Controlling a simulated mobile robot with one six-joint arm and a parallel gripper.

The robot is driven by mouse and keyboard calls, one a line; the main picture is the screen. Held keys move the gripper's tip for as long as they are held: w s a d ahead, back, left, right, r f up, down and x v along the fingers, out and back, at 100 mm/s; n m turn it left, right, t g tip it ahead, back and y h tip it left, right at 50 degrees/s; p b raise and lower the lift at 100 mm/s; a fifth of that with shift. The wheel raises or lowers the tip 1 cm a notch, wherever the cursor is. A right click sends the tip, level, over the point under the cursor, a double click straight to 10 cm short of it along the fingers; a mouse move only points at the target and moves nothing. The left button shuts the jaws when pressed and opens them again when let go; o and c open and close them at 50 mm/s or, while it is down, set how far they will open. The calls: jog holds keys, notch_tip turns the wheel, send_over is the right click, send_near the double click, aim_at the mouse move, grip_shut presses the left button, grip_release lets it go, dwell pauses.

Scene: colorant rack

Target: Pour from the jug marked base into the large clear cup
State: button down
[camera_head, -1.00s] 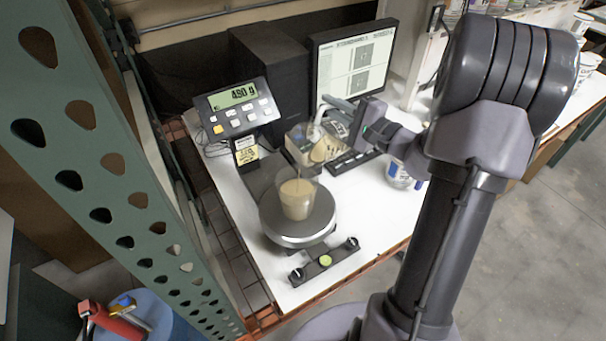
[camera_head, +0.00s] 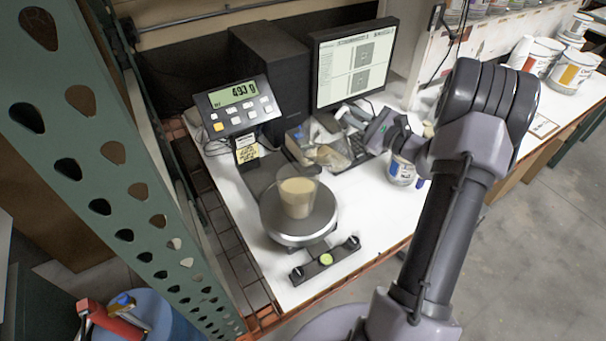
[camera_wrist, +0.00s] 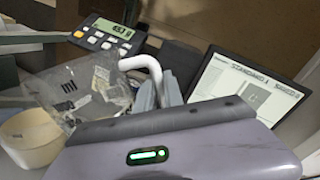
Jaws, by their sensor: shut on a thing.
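The large clear cup (camera_head: 298,196) stands upright on the round scale pan (camera_head: 272,230), with beige liquid in it. A clear jug (camera_head: 325,150) is behind and to the right of the cup in the head view, with beige showing in it. In the wrist view the jug (camera_wrist: 75,88) looks tilted, with "ml" printed on its wall and a white handle (camera_wrist: 147,72). My gripper (camera_head: 350,117) is shut on the jug at its handle; my wrist housing hides part of the grip. I cannot read a base mark. No stream shows clearly between jug and cup.
The scale display (camera_head: 238,92) reads about 493 g. A monitor (camera_head: 355,65) and a dark box (camera_head: 270,75) stand behind. A labelled can (camera_head: 402,170) is right of the jug. A green perforated upright (camera_head: 100,170) bounds the left.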

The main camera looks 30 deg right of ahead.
aim_at(334, 139)
jog(key=w+d+f+m+b, duration=0.1)
jog(key=d+f+m+b, duration=0.15)
jog(key=f, duration=0.35)
jog(key=w+d+f+m+b, duration=0.1)
jog(key=d+f+m+b, duration=0.1)
jog(key=d+f+m, duration=0.3)
jog(key=shift+n, duration=0.35)
jog(key=a+r+p, duration=0.2)
jog(key=r, duration=0.1)
jog(key=shift+s+r, duration=0.2)
jog(key=shift+r, duration=0.1)
dwell(1.4)
